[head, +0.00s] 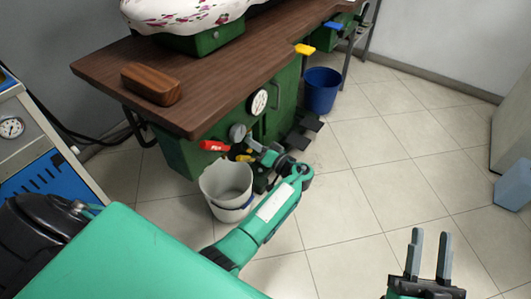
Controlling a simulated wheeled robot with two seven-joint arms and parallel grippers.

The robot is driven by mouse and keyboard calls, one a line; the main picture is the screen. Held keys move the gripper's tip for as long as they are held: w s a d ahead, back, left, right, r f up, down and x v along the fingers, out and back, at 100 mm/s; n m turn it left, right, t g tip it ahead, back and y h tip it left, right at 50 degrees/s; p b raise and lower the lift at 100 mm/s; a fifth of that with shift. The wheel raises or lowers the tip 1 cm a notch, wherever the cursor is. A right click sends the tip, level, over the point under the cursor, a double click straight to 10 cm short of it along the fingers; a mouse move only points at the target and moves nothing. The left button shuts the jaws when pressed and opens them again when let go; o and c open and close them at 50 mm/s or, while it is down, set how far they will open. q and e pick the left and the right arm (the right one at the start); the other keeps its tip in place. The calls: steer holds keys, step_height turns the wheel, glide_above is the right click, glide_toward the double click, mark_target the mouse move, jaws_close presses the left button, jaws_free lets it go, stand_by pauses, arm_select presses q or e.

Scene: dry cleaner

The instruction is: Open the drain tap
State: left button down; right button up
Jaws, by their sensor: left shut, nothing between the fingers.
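The drain tap has a red lever handle (213,146) that sticks out low on the front of the green ironing table's cabinet, above a white bucket (226,185). A small yellow part, possibly the tap body, shows just right of the handle. My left arm reaches over the floor to the cabinet front. My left gripper (252,147) is shut and empty, just right of the red handle and apart from it. Its fingers are small and partly hard to separate from the cabinet parts. My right gripper (431,236) is open and empty at the lower right, over the floor.
The brown tabletop (215,75) overhangs the tap and carries a wooden block (151,84). A gauge (258,102) and black pedals (304,128) are on or near the cabinet. A blue bucket (321,90) stands behind.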

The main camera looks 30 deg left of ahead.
mark_target(249, 155)
arm_select(q)
steer(key=s+f, duration=0.2)
steer(key=shift+s+f, duration=0.4)
arm_select(e)
steer(key=shift+s+d+r+t, duration=0.1)
steer(key=shift+d+r+t, duration=0.15)
steer(key=shift+r, duration=0.35)
steer(key=shift+s+d+r+t, duration=0.1)
steer(key=shift+r+t, duration=0.25)
steer(key=shift+r, duration=0.2)
steer(key=shift+f, duration=0.15)
